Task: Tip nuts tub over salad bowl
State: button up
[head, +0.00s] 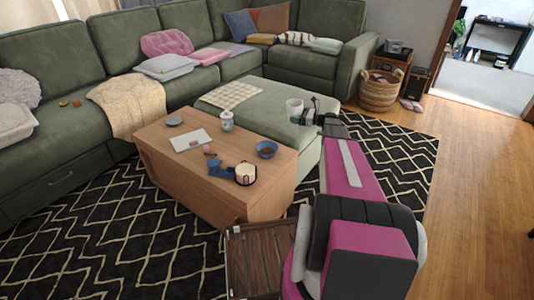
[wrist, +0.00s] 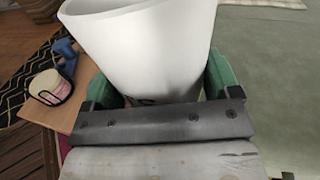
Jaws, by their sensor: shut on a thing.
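The white tub (head: 294,106), which I take for the nuts tub, is held in my gripper (head: 304,117) above the front part of the green ottoman. In the wrist view the tub (wrist: 145,45) fills the space between the green finger pads of my gripper (wrist: 163,82). The gripper is shut on its sides. The tub looks roughly upright in the head view; its contents are hidden.
The wooden table (head: 158,145) also holds a white lidded jar (head: 227,121), a cream pot with a dark handle (head: 245,174), a blue object (head: 220,170), a laptop-like white sheet (head: 190,140) and a grey dish (head: 175,122). The green ottoman (head: 262,105) adjoins it.

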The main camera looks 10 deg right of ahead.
aim_at(302, 109)
jog(key=shift+m, duration=0.4)
jog(key=shift+r, duration=2.05)
jog(key=s+a+r, duration=0.5)
jog(key=s+a, duration=0.3)
jog(key=s, duration=0.3)
jog(key=s+a+r+t, duration=0.1)
jog(key=s+a+r, duration=0.5)
jog(key=s, duration=0.6)
jog(key=shift+a+m, duration=0.4)
jog(key=shift+a, duration=0.55)
